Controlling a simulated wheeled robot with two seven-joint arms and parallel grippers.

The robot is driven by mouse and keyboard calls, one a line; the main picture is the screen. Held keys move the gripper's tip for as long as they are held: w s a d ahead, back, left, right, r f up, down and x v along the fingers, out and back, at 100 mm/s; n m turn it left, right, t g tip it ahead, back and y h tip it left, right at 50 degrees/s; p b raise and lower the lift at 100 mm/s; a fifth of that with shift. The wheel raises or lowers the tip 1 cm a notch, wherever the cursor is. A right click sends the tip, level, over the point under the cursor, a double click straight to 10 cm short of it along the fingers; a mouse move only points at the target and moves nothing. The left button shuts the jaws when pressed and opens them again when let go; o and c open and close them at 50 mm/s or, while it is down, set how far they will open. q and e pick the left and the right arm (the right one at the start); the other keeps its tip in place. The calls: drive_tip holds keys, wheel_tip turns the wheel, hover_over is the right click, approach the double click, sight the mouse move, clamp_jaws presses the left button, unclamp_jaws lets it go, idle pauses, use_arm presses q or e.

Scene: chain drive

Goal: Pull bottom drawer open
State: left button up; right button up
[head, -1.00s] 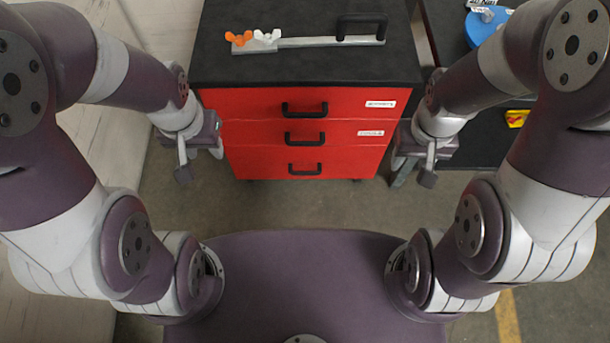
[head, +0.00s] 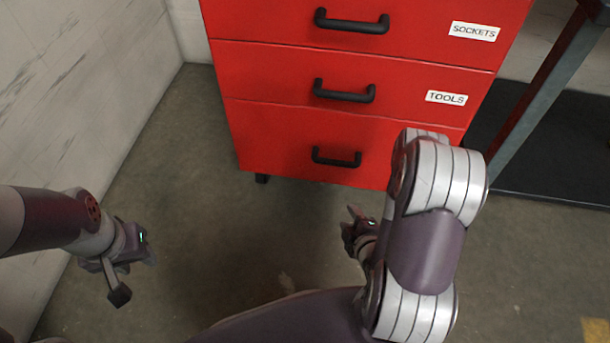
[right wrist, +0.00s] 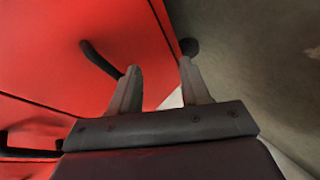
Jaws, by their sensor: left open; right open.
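The bottom drawer (head: 268,130) is the lowest red front of the cabinet and looks shut, flush with the drawers above. Its black bar handle (head: 336,157) shows clear in the head view. In the right wrist view the black handle (right wrist: 98,58) lies beside the left-hand finger, partly hidden behind it, not between the fingers. My right gripper (head: 353,222) is open and empty, low in front of the drawer and below the handle; its fingers (right wrist: 162,88) point toward the cabinet's lower edge. My left gripper (head: 134,274) is open and empty, away from the cabinet at the lower left.
The middle drawer (head: 270,80) with a TOOLS label and the drawer above it, labelled SOCKETS (head: 474,31), are shut. A pale wall (head: 90,80) stands at left. A bench leg (head: 540,95) and dark shelf (head: 560,150) are at right. Floor before the cabinet is clear.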

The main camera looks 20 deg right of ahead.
sight(338, 161)
drive_tip(key=w+r+n+t+h, duration=0.1)
drive_tip(key=w+r+n+t, duration=0.25)
drive_tip(key=r, duration=0.25)
drive_tip(key=b+x, duration=0.2)
drive_tip(key=x, duration=0.2)
drive_tip(key=b+x, duration=0.2)
drive_tip(key=x, duration=0.1)
drive_tip(key=d+b+x, duration=0.1)
drive_tip(key=b+x, duration=0.1)
drive_tip(key=x, duration=0.2)
drive_tip(key=shift+w, duration=0.65)
use_arm(q)
drive_tip(key=f, duration=0.5)
drive_tip(key=shift+s+a+f, duration=0.15)
drive_tip(key=shift+a+f, duration=0.05)
drive_tip(key=shift+f, duration=0.1)
use_arm(e)
clamp_jaws()
